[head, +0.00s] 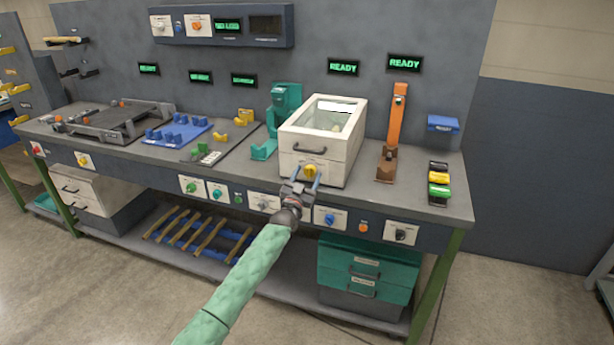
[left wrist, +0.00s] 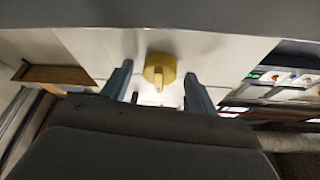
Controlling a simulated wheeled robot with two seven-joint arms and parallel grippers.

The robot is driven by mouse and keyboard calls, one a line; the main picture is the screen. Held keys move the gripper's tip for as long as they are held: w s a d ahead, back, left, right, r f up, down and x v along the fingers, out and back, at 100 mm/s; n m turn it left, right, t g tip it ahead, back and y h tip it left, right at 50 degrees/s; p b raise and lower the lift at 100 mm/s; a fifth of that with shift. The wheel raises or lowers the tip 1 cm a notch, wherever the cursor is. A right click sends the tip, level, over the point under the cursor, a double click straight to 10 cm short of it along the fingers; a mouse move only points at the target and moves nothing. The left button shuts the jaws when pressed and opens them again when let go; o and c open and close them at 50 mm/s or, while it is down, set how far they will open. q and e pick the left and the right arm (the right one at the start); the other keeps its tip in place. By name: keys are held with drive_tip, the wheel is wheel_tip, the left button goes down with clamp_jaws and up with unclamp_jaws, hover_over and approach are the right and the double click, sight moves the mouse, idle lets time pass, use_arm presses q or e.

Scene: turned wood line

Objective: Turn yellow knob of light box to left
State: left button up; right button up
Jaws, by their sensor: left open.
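The light box (head: 337,149) is a cream box with a glass window in its lid, standing on the workbench. Its yellow knob (head: 311,171) is on the front face, below a dark handle. The left wrist view shows the knob (left wrist: 159,70) close up, with a raised grip bar pointing toward the gripper. My left gripper (head: 302,181) is in front of the knob. Its two blue-grey fingers are open, one on each side of the knob, with gaps to both. In the left wrist view the gripper (left wrist: 158,88) looks roughly centred on the knob. My right gripper is not in view.
A teal press (head: 285,108) stands left of the box. An orange upright tool (head: 394,125) stands to its right. Below the bench edge are panel knobs, including a blue one (head: 329,219). The bench top between the orange tool and the coloured blocks (head: 438,185) is clear.

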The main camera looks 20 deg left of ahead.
use_arm(q)
drive_tip(key=c, duration=1)
